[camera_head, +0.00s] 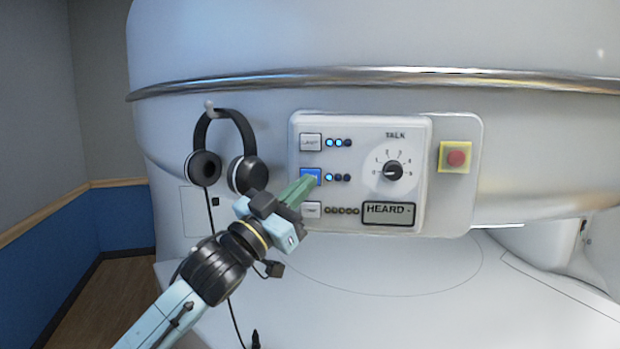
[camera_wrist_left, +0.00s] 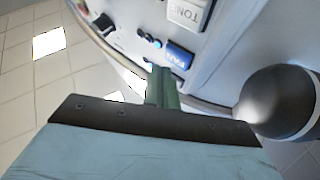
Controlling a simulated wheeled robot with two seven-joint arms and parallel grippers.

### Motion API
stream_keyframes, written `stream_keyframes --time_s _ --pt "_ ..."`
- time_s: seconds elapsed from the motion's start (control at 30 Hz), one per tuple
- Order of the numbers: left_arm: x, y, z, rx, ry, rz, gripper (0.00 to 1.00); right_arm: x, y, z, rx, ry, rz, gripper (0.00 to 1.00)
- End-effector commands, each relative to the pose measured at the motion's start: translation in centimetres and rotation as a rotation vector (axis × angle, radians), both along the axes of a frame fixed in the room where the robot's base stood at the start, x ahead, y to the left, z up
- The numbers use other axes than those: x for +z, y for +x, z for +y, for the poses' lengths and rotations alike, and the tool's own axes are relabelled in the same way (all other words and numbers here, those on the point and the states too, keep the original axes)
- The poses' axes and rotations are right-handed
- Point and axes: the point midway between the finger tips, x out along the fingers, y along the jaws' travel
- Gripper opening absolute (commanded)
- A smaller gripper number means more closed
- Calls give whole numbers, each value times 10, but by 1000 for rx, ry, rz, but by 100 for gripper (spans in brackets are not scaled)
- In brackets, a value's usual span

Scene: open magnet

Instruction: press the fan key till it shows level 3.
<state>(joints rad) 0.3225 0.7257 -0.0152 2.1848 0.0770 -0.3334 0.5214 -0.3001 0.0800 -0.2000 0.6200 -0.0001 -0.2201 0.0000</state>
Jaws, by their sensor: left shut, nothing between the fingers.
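The fan key (camera_head: 310,175) is the blue middle key in the left column of the white control panel (camera_head: 420,130). In the left wrist view, the blue key (camera_wrist_left: 179,55) reads FAN. Of the small lamps (camera_head: 338,177) beside it, the first is lit blue and the others look dark. My left gripper (camera_head: 312,183) is shut and empty, its green fingers pointing at the fan key. The fingertips, also in the left wrist view (camera_wrist_left: 161,72), are at the key's lower edge; I cannot tell whether they touch it. My right gripper is not in view.
Above is the light key (camera_head: 310,142), with two lamps lit; below is another key (camera_head: 312,209). A TALK dial (camera_head: 393,170), a HEARD display (camera_head: 389,211) and a red button (camera_head: 457,158) sit rightward. Headphones (camera_head: 248,174) hang left, close to my left arm.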

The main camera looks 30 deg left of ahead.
Motion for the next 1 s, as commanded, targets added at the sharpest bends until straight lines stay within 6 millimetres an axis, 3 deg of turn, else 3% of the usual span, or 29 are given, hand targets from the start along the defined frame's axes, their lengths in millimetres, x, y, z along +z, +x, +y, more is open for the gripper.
stream_keyframes --time_s 1.0 --pt "0 10 4 0 0 0 0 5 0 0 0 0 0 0"
